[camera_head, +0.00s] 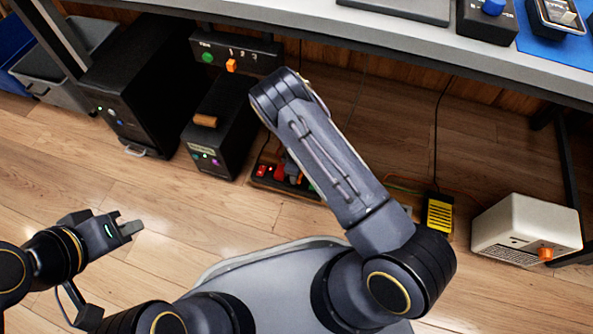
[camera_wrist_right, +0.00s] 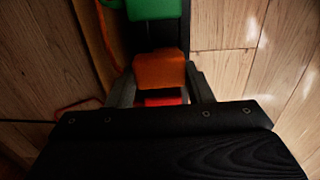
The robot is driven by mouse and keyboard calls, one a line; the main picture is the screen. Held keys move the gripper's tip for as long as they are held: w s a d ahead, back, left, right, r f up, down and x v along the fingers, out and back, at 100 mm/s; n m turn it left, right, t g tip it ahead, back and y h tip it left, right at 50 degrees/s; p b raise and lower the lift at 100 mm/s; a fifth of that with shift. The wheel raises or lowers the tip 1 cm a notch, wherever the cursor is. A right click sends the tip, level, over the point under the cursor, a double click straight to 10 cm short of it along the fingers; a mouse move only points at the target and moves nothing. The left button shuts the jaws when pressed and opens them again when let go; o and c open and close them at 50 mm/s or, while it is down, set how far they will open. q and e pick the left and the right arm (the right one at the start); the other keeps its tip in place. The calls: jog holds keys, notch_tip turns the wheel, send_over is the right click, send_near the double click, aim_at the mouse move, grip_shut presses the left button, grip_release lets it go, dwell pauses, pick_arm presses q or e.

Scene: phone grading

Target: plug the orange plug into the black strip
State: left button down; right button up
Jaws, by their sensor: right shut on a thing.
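The black strip (camera_head: 259,183) lies on the floor under the bench, partly covered by my right arm; red parts show on it. In the right wrist view it runs upward as a dark band (camera_wrist_right: 172,38). My right gripper (camera_wrist_right: 160,74) is shut on the orange plug (camera_wrist_right: 158,67), with a finger on each side. The plug is over the strip; I cannot tell whether it is seated. A green plug (camera_wrist_right: 153,8) sits further along the strip, and a red part (camera_wrist_right: 164,100) shows below the orange plug. My left gripper (camera_head: 130,228) is open and empty, above bare floor at the left.
A black tower (camera_head: 140,85) and a smaller black box (camera_head: 215,140) stand left of the strip. A yellow adapter (camera_head: 438,215) and a white box (camera_head: 525,225) are at the right. The bench edge (camera_head: 440,62) crosses above. Thin cords lie on the floor.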

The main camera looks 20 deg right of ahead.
jog(key=shift+f+b, duration=0.4)
jog(key=shift+f, duration=0.05)
jog(key=shift+f, duration=0.65)
dwell(0.3)
jog(key=o, duration=1.2)
notch_tip(320, 180, up, 8)
jog(key=p, duration=0.3)
jog(key=shift+f, duration=0.1)
